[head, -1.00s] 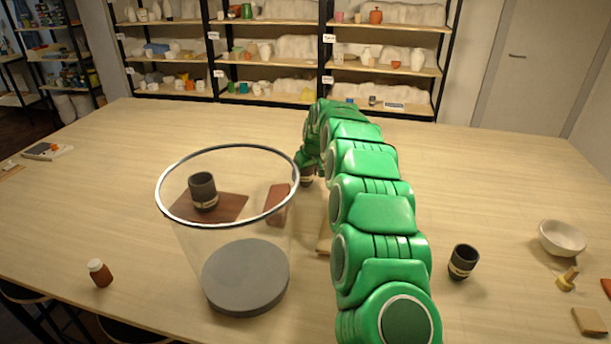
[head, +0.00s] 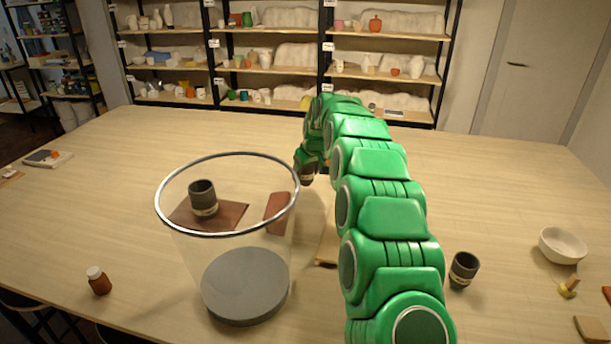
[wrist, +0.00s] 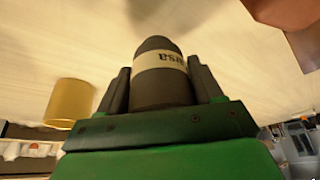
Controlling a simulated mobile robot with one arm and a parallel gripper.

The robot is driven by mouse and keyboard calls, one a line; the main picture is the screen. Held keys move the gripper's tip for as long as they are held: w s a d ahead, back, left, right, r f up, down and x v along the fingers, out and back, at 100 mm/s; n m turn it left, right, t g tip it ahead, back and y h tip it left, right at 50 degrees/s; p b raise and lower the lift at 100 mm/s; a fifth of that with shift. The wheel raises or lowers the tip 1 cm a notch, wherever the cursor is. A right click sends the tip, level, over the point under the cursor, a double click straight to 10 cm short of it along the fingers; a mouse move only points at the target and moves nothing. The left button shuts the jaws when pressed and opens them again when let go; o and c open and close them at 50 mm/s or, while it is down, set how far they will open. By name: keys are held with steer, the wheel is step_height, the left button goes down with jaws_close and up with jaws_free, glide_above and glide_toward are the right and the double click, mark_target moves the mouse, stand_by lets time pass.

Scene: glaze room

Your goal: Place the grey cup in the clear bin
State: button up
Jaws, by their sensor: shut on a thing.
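The clear bin (head: 297,205) is a wide, see-through container with a pale rim and a grey base, standing left of my arm. My gripper (head: 307,178) is beyond the bin's right rim in the head view, largely hidden by my green arm. In the wrist view my gripper (wrist: 165,90) is shut on a dark grey cup (wrist: 160,95) with a pale lettered band. Two similar dark cups stand elsewhere: one (head: 203,198) on a brown mat, seen through the bin, and one (head: 463,268) right of my arm.
The brown mat (head: 232,214) and a reddish block (head: 276,212) show through the bin. A wooden board (head: 327,248) lies partly behind my arm. A brown bottle (head: 98,281) stands front left, a white bowl (head: 562,246) at right. The table's far part is clear.

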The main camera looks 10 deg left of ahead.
mark_target(306, 172)
steer(key=s+r, duration=0.1)
steer(key=s+d+r, duration=0.1)
steer(key=r, duration=0.1)
steer(key=s+r, duration=0.2)
steer(key=shift+d+r, duration=0.1)
steer(key=shift+d, duration=0.3)
steer(key=s+d+r, duration=0.3)
steer(key=s, duration=0.4)
step_height(306, 172, up, 19)
steer(key=s, duration=0.1)
steer(key=s+a+n+g, duration=0.2)
steer(key=s+a+n, duration=0.3)
steer(key=s, duration=0.5)
steer(key=s+a+n+g, duration=0.2)
steer(key=s+a+n, duration=0.2)
steer(key=s+n, duration=0.5)
steer(key=s+a+n+g, duration=0.2)
steer(key=s+a+n, duration=0.2)
steer(key=s, duration=0.8)
steer(key=shift+s+f, duration=0.1)
steer(key=shift+f, duration=13.8)
steer(key=shift+f, duration=0.1)
